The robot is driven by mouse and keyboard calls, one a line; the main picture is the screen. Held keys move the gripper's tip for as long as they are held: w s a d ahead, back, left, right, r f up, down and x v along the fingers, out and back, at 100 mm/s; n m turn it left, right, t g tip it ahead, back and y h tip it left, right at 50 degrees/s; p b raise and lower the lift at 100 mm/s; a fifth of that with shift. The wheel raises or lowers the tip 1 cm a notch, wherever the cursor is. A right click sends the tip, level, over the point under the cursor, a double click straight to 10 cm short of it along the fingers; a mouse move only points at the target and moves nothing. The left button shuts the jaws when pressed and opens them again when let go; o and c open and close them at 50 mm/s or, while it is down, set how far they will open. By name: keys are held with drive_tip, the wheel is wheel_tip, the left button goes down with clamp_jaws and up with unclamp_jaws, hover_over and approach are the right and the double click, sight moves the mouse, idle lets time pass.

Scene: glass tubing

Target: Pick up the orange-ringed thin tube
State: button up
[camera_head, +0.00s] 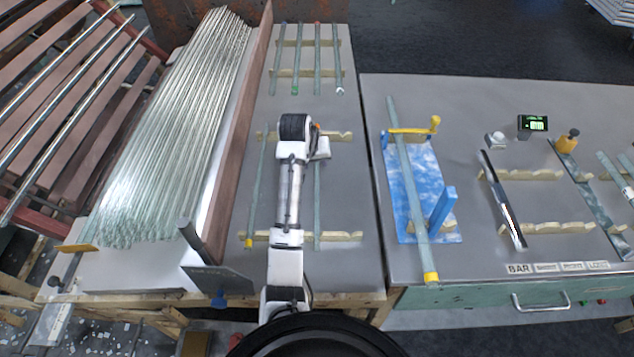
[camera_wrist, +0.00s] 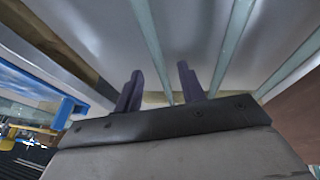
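A thin greenish glass tube (camera_head: 317,205) lies across the two wooden rests of the middle rack, just right of my arm. A small orange spot shows at its far end beside my wrist and looks like its ring. My gripper (camera_wrist: 160,75) is open and empty in the wrist view. Its two dark fingers point toward the rack, with thin tubes (camera_wrist: 232,40) behind them. No ring shows on these tubes, so I cannot tell which is the orange-ringed one. In the head view my wrist hides the fingers.
A yellow-ringed tube (camera_head: 256,190) lies left of my arm on the same rack. Several tubes lie on the back rack (camera_head: 306,72). A brown divider (camera_head: 235,120) borders the left. A blue mat (camera_head: 418,170) with a yellow-ringed tube and blue upright (camera_head: 441,209) stands right.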

drive_tip(key=shift+b+x, duration=0.45)
drive_tip(key=shift+x, duration=0.5)
drive_tip(key=shift+r, duration=0.1)
clamp_jaws()
drive_tip(key=shift+r, duration=0.1)
